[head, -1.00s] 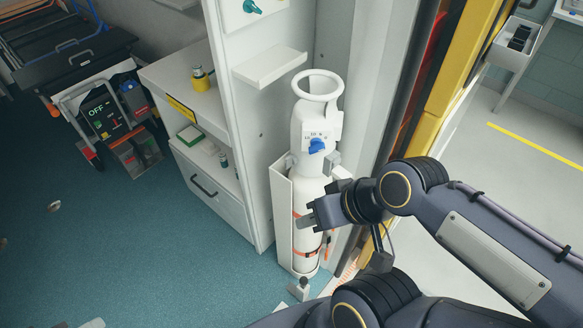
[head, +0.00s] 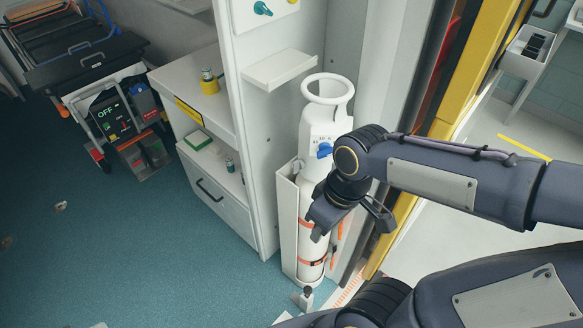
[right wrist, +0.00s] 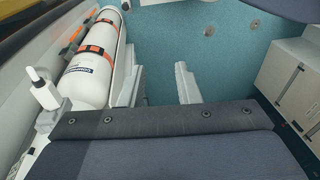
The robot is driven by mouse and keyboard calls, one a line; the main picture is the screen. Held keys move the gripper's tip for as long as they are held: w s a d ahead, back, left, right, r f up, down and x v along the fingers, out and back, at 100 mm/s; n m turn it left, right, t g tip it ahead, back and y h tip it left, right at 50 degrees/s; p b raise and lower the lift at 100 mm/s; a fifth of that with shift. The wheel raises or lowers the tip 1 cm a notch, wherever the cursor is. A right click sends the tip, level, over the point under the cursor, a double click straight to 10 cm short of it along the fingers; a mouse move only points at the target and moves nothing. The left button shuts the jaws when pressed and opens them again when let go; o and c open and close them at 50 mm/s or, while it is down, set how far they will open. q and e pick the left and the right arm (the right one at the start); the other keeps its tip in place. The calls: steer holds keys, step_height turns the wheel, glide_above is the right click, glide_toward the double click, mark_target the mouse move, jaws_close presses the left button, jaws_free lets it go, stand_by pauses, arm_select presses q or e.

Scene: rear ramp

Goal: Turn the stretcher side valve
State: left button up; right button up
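A white gas cylinder (head: 310,240) with a ring-shaped top stands upright in a white holder beside the shelf unit. A blue valve knob (head: 324,150) is on the front of its head, just left of my right arm. My right gripper (head: 350,228) points downward in front of the cylinder's body, below the knob and apart from it. In the right wrist view, the fingers of my right gripper (right wrist: 160,85) are apart with nothing between them. The cylinder (right wrist: 88,70) lies to their left there; the blue knob does not show. My left gripper is out of view.
A shelf unit (head: 225,190) stands left of the cylinder, with a small shelf (head: 278,70) above. A teal knob (head: 262,8) sits on the upper panel. A stretcher (head: 85,60) is at the far left. A yellow door edge (head: 465,85) is at right. The left floor is mostly clear.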

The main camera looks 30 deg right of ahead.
steer(key=w+d+f+n+g+h+b, duration=0.2)
steer(key=w+f+n+g+h, duration=0.1)
steer(key=w+f+n+h, duration=0.25)
steer(key=n+t+h+b, duration=0.45)
steer(key=n+h, duration=0.65)
steer(key=h, duration=0.3)
glide_toward(293, 165)
steer(key=d, duration=0.2)
steer(key=shift+t, duration=0.25)
steer(key=d, duration=0.4)
steer(key=w+d+p, duration=0.1)
steer(key=d, duration=0.2)
steer(key=shift+w+d+f, duration=0.1)
steer(key=shift+f, duration=0.15)
steer(key=shift+c, duration=0.3)
